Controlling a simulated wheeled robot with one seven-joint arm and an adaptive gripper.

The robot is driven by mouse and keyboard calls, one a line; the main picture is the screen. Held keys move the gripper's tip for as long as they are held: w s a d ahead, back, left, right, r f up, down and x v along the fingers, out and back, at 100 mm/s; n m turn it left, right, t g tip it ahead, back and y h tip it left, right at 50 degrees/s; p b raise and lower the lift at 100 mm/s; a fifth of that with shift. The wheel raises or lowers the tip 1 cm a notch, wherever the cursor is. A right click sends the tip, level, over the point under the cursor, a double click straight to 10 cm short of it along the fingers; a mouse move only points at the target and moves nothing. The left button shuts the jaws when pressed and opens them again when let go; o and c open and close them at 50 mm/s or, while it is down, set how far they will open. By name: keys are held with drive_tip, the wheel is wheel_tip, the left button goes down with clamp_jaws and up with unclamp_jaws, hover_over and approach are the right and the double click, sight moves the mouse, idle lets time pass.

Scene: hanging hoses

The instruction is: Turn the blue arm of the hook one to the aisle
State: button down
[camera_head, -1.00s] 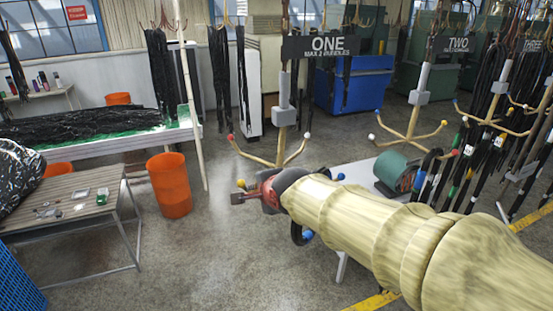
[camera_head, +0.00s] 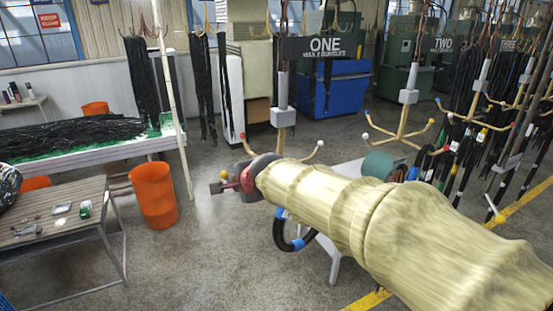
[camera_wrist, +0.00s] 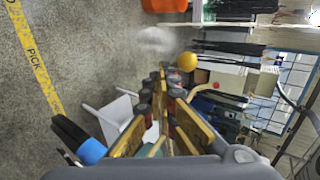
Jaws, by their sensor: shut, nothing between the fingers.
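Hook one stands under the ONE sign (camera_head: 325,47), its grey collar (camera_head: 284,117) on a hanging post. Its white ball tip (camera_head: 320,143) and red ball tip (camera_head: 242,136) are on the far side. Its yellow ball tip (camera_head: 224,174) is nearer, just above my gripper (camera_head: 218,187). I cannot make out a blue ball tip; my arm covers the lower right of the hook. My gripper is shut and empty. In the wrist view the gripper (camera_wrist: 162,82) shows with the yellow ball (camera_wrist: 187,61) beside its fingertips and the red ball (camera_wrist: 216,85) beyond.
A black hose loop with blue bands (camera_head: 290,240) hangs below my forearm, beside a white stand (camera_head: 331,258). An orange bin (camera_head: 153,195) and grey table (camera_head: 60,205) stand left. Hook two (camera_head: 403,132) is right. Floor between the bin and hook one is clear.

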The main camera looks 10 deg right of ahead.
drive_tip(key=shift+w+a, duration=0.15)
drive_tip(key=shift+w, duration=0.1)
drive_tip(key=shift+s+d+r+p, duration=1.05)
drive_tip(key=shift+d+r+p, duration=0.6)
drive_tip(key=shift+r, duration=2.85)
drive_tip(key=s+d+b, duration=0.3)
drive_tip(key=s+b, duration=0.1)
drive_tip(key=s, duration=0.7)
drive_tip(key=shift+s+d+b, duration=0.3)
drive_tip(key=shift+s, duration=0.05)
